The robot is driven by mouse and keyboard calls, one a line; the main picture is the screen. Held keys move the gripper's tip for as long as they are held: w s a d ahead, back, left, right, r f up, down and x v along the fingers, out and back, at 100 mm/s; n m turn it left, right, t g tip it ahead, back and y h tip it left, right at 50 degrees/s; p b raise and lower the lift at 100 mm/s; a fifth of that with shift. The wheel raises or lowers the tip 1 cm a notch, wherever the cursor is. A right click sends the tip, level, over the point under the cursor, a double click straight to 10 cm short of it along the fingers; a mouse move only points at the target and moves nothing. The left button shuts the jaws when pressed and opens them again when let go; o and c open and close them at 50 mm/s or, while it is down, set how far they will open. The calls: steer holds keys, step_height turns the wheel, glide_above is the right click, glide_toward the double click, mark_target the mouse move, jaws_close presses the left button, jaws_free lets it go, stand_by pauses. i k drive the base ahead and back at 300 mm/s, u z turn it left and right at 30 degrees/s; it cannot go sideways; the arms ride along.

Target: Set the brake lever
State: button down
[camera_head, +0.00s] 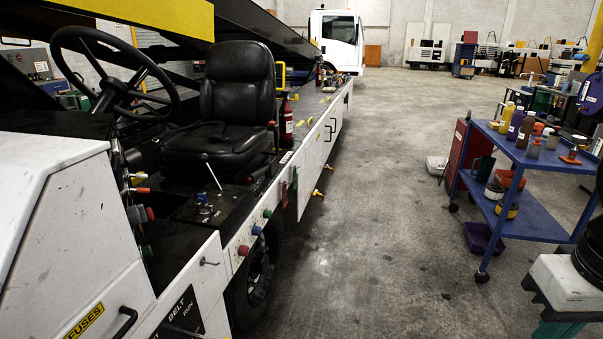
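The belt loader's driving station is at the left, with a black seat (235,105) and a black steering wheel (112,72). A thin metal lever (212,172) with a small dark knob rises from the console (203,205) in front of the seat and leans a little to the left. A short lever with a red knob (271,125) stands at the seat's right side. No label shows which of these is the brake lever. Coloured knobs also line the loader's side panel. My gripper is not in view.
The loader's white side panel (190,290) and front wheel (262,275) border the open concrete floor (370,200). A blue cart (530,225) with bottles and cans stands at the right. A white truck (338,40) is far back. A white and black part fills the lower right corner.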

mark_target(253, 177)
steer(key=u, duration=0.2)
steer(key=i, duration=0.95)
steer(key=u, duration=0.7)
